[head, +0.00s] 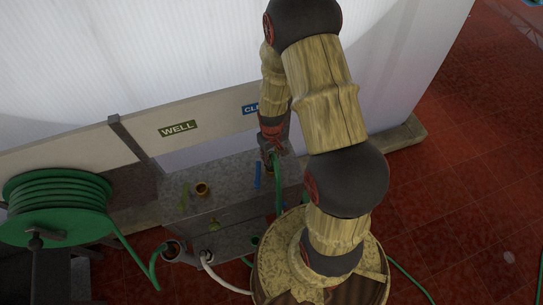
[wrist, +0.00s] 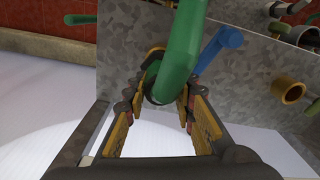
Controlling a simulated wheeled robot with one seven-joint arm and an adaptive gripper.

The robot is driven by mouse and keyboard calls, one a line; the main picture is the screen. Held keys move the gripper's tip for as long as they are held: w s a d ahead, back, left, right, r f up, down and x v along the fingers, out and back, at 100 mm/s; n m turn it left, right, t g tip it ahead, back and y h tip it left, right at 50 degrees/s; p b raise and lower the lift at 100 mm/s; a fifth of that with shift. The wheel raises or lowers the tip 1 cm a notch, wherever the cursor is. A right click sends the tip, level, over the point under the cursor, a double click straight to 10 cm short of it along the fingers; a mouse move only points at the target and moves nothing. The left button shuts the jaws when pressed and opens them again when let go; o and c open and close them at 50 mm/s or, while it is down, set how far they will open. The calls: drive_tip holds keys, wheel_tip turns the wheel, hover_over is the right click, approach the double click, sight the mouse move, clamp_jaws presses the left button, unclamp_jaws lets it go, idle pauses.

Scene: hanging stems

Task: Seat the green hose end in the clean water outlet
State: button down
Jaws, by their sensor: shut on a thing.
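The green hose (head: 278,190) rises to my gripper (head: 271,152) beside the grey metal box. In the wrist view my gripper (wrist: 165,90) is shut on the green hose end (wrist: 172,72), with a yellow-padded finger on each side. The blue-and-white sign (head: 250,108), partly covered by my arm, shows the letters "CL". My gripper is just below and right of this sign, by the blue lever (head: 257,175). The clean water outlet cannot be made out behind the gripper and hose, so I cannot tell whether the hose end touches it.
A brass outlet (head: 202,188) stands open on the box below the WELL sign (head: 177,128), by a green lever (head: 184,197). A green hose reel (head: 58,205) stands at left. A white hose (head: 222,280) and another green hose end (head: 172,248) sit in front of the box.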

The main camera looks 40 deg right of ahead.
drive_tip(key=shift+f+b, duration=0.85)
drive_tip(key=shift+f, duration=0.4)
drive_tip(key=shift+f, duration=0.25)
drive_tip(key=c, duration=1.4)
unclamp_jaws()
drive_tip(key=shift+r, duration=0.1)
wheel_tip(320, 180, up, 12)
drive_tip(key=shift+f, duration=0.1)
